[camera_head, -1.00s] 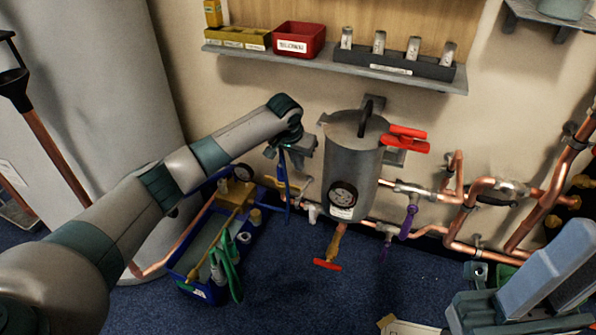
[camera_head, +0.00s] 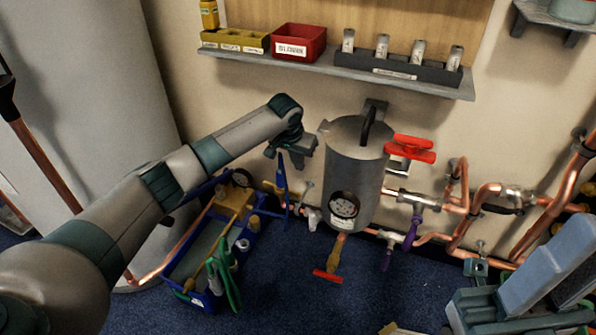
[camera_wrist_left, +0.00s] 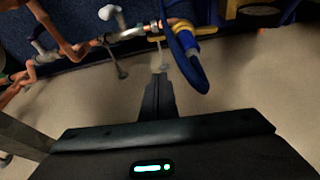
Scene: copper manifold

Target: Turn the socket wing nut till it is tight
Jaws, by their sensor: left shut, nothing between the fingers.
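A red two-winged piece (camera_head: 409,148) sticks out at the upper right of the grey tank (camera_head: 353,180); I cannot tell whether it is the socket wing nut. My left gripper (camera_head: 292,147) is left of the tank, near a blue lever handle (camera_head: 283,184). In the left wrist view its fingers (camera_wrist_left: 158,76) are shut and hold nothing. Beyond the tips is a small T-shaped piece (camera_wrist_left: 155,38) on the pipe run, with the blue handle (camera_wrist_left: 184,58) just right of them. The fingers appear apart from both. My right gripper is not in view.
A blue tool tray (camera_head: 205,255) stands on the floor below my left arm. Copper pipes with purple valve handles (camera_head: 411,228) run right of the tank. A shelf (camera_head: 430,88) with a red bin (camera_head: 299,43) is above. A blue-grey object (camera_head: 545,275) fills the lower right.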

